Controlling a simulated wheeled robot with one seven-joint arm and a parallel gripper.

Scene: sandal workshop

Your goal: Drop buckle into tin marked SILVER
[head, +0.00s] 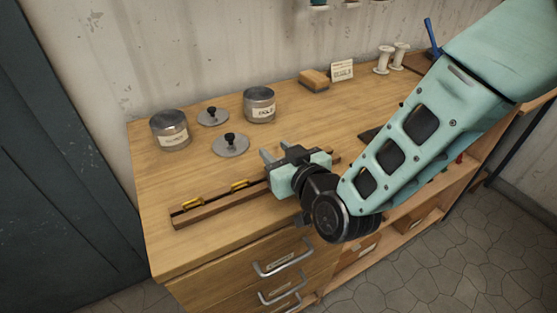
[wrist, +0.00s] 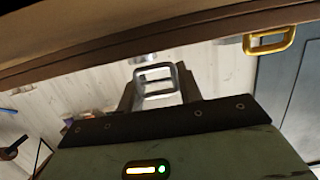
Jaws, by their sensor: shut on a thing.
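My gripper (head: 280,154) is over the workbench, beside a long wooden strip. In the wrist view my gripper (wrist: 157,85) is shut on a silver buckle (wrist: 155,73), a rectangular metal frame with a crossbar. The head view does not clearly show this buckle. Two open metal tins stand at the back left of the bench. The left tin (head: 170,131) has a label too blurred to read for sure. The right tin (head: 259,105) has a label that seems to read GOLD. Both are left of or behind my gripper.
Two round lids with black knobs (head: 212,117) (head: 231,145) lie near the tins. A brush or block (head: 314,81), a card (head: 342,70) and white spools (head: 384,60) stand behind.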

